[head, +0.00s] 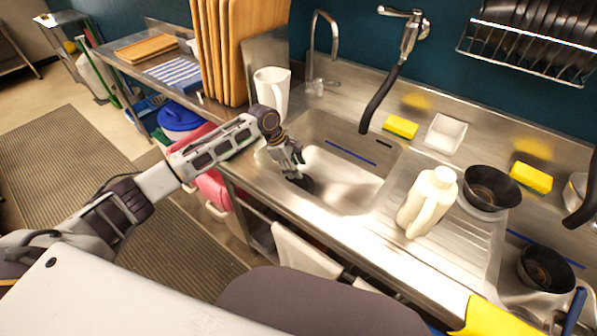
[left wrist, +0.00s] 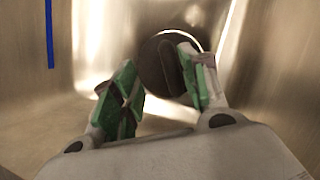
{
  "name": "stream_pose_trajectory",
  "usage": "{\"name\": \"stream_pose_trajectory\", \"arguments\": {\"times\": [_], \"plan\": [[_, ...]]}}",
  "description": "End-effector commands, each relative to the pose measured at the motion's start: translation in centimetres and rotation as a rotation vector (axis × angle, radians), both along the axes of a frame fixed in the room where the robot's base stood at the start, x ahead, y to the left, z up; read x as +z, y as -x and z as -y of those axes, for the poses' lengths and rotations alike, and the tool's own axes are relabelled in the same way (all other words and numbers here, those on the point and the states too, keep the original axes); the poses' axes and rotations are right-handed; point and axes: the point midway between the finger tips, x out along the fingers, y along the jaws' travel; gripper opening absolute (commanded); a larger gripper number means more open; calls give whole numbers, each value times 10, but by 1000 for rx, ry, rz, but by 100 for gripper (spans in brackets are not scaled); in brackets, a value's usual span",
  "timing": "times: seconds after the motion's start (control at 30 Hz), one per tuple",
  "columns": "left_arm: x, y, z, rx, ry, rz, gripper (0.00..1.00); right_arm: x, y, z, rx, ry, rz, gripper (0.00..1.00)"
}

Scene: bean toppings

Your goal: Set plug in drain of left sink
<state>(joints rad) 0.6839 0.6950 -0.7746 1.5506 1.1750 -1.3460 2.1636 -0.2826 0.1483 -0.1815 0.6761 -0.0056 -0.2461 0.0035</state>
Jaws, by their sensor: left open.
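The left sink (head: 345,188) is a steel basin left of the ridged drainboard. My left gripper (head: 294,172) reaches down into its near left part. In the left wrist view, the left gripper (left wrist: 157,62) is open, its green-padded fingers apart. A dark round disc (left wrist: 153,66), which looks like the plug, lies beyond the fingertips, partly hidden by the right finger. A bright rim shows around its upper right. The dark disc also shows in the head view (head: 307,186) just below the gripper. I cannot tell whether it is seated in the drain. My right gripper is not in view.
A white pitcher (head: 272,90) and tall cutting boards (head: 228,50) stand by the sink's back left. A faucet (head: 313,50) and a black spray hose (head: 380,98) hang over the basin. A cream jug (head: 428,203) stands on the drainboard, with dark bowls (head: 490,190) beyond.

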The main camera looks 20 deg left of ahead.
Motion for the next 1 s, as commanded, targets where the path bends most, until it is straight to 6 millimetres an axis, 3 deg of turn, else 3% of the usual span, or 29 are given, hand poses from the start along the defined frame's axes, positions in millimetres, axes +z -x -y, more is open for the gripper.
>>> {"name": "stream_pose_trajectory", "arguments": {"times": [0.33,1.0], "plan": [[25,4,-10,0,-1,0,44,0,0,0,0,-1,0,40],[27,4,-11,0,-1,0,44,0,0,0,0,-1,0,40]]}}
